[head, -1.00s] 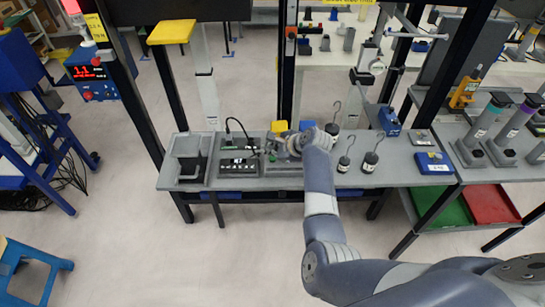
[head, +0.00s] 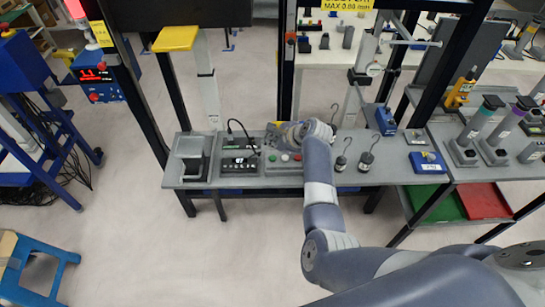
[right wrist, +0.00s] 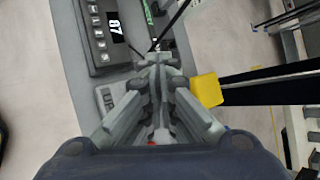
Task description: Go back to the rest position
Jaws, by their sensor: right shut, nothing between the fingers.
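My right gripper (head: 272,142) is shut and empty above the back of the grey bench (head: 398,172), near a small box with round buttons (head: 284,168). The box's red, white and green buttons show below the gripper. In the right wrist view, the closed fingers (right wrist: 158,62) meet at the tips, with nothing between them. My right arm reaches in from the lower right. My left gripper is not in view.
A dark keypad device (head: 240,165) and a grey open holder (head: 190,160) stand left of the button box. Hooked weights (head: 341,163) and a blue box (head: 428,162) stand to the right. Dark frame posts rise around the bench.

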